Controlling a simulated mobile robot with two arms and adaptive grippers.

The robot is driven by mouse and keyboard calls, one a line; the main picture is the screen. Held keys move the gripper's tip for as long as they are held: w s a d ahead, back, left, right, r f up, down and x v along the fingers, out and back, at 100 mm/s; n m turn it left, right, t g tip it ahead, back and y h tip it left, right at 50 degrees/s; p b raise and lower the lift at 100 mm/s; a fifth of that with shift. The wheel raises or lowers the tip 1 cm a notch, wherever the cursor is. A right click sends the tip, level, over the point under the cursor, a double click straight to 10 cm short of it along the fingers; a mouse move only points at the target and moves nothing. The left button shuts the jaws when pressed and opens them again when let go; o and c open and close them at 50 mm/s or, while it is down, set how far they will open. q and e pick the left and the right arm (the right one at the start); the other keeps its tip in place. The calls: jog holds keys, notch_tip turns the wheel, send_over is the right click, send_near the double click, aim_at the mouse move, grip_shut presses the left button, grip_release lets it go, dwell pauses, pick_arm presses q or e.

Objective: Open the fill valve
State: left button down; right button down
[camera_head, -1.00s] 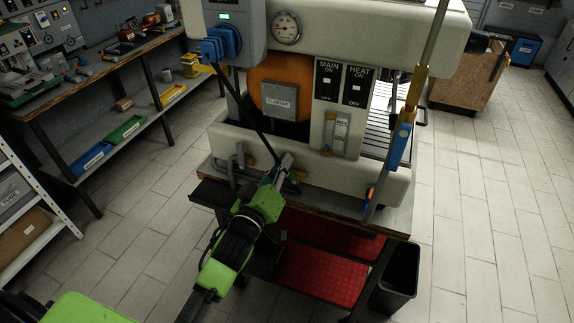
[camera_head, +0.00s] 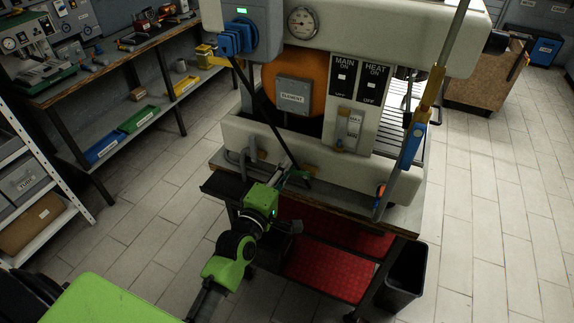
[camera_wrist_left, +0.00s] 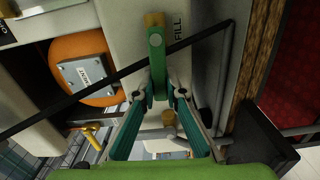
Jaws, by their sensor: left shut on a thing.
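The fill valve is a lever with a green handle (camera_wrist_left: 157,62) and a brass-coloured end, beside the word FILL on the boiler's cream body in the left wrist view. My right gripper is not in view.
A steel pipe with a blue grip (camera_head: 412,146) stands to the right. The wooden stand edge (camera_head: 330,201) lies just below. Floor is free at left.

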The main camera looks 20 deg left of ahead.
pick_arm(q)
jog(key=shift+f+n, duration=0.25)
jog(key=shift+n, duration=0.25)
jog(key=c, duration=2)
grip_release()
jog(key=shift+c, duration=0.2)
jog(key=s, duration=1.2)
jog(key=shift+a, duration=0.2)
